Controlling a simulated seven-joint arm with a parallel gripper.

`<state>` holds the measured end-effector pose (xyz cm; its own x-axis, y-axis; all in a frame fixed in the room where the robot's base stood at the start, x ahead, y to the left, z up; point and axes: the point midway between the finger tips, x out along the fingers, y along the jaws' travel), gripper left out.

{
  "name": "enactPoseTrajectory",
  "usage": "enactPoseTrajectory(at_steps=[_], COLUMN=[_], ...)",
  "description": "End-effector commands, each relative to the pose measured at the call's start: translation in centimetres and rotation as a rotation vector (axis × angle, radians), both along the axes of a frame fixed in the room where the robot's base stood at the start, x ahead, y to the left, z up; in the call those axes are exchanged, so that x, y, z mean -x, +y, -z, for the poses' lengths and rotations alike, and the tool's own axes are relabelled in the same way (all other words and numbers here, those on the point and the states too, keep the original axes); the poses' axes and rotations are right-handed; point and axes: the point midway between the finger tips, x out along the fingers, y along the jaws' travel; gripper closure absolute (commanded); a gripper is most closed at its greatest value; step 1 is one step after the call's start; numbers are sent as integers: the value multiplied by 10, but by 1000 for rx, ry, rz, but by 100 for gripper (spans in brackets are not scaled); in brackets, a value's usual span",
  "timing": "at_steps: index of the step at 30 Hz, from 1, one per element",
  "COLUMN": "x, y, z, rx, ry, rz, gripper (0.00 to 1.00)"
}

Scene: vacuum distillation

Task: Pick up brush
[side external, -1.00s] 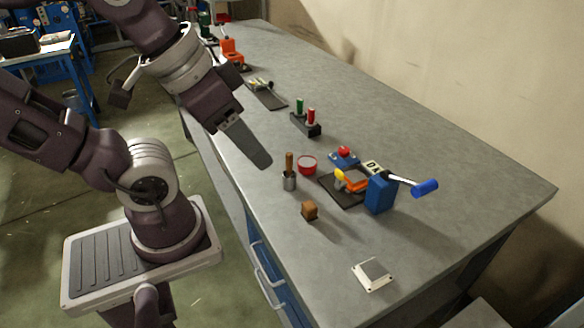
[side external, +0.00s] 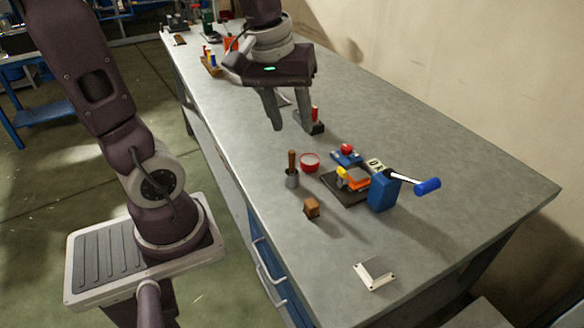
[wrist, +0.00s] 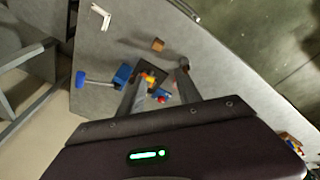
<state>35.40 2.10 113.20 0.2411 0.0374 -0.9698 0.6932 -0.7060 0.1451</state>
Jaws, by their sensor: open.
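The brush (side external: 291,160) stands handle up in a small grey metal cup (side external: 291,180) near the left edge of the grey bench. Its handle is brown; its lower end is hidden in the cup. My gripper (side external: 291,127) points down above the bench, its two grey fingers spread and empty. In the side picture the fingertips are above the brush handle, apart from it. In the wrist view my gripper (wrist: 162,76) shows both fingers, and I cannot clearly make out the brush near the right fingertip.
A red round dish (side external: 310,162) sits just right of the cup. A brown wooden block (side external: 311,208) lies in front. A blue device with a lever (side external: 382,190) stands to the right. A white bracket (side external: 374,276) lies on the clear front bench.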

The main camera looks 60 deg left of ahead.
Motion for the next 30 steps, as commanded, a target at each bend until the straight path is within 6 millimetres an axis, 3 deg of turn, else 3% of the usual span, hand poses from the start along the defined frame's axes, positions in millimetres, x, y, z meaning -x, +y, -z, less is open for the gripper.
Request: enactPoseTrajectory(at_steps=[1, 3, 6, 9, 22, 30], x=[-18, -34, -45, -48, -55, -56], y=[24, 56, 89, 106, 104, 104], z=[19, 45, 77, 96, 163, 170], rx=[39, 82, 115, 129, 131, 131], ry=[61, 121, 183, 211, 222, 216], rz=[-173, -398, -632, -755, -779, -777], gripper=[59, 59, 59, 59, 59, 59])
